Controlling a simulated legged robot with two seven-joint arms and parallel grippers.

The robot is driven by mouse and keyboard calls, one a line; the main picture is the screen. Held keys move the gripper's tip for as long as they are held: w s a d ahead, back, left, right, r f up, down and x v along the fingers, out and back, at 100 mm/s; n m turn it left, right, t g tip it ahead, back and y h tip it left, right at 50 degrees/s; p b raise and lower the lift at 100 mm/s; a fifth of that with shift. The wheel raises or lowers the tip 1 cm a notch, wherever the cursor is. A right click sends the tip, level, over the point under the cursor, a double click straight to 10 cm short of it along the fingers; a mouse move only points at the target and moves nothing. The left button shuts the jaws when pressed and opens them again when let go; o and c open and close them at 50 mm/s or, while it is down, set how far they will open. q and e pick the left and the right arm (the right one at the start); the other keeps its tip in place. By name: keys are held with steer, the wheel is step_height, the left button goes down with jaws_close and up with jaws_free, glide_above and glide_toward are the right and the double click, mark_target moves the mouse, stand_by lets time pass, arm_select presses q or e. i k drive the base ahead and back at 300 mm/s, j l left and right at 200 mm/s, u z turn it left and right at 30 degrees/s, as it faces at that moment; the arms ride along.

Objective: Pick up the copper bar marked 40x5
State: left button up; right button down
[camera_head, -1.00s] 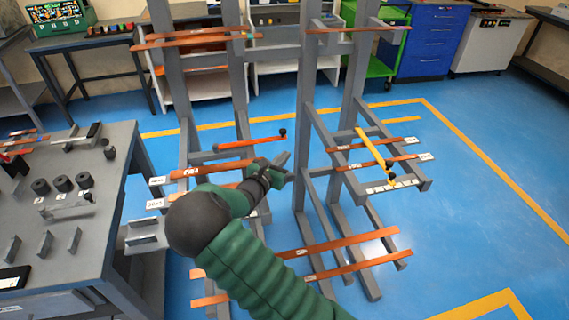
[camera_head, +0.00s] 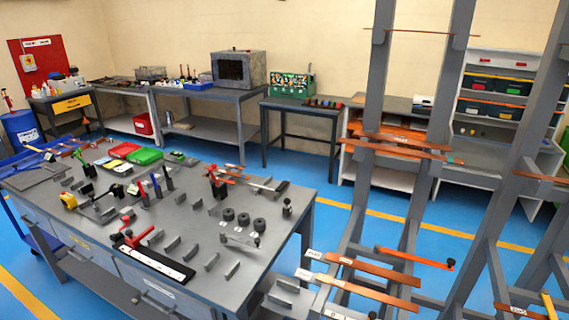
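Several copper bars lie across the arms of a grey rack at the right. One copper bar (camera_head: 372,268) lies on the lower left arms, with a white tag at its left end. Another copper bar (camera_head: 368,291) lies just in front of it, also with a tag. More copper bars (camera_head: 405,149) lie higher up, and a copper bar (camera_head: 522,312) is cut off at the bottom right. The markings are too small to read, so I cannot tell which bar is 40x5. Neither of my grippers is in view.
A grey workbench (camera_head: 190,218) with clamps, black rollers and small tools fills the left and middle. An orange bar with a black knob (camera_head: 415,258) sits on the rack (camera_head: 380,95). Tables and shelves line the back wall. Blue floor shows between bench and back tables.

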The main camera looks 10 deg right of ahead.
mark_target(373, 269)
steer(key=z, duration=1.3)
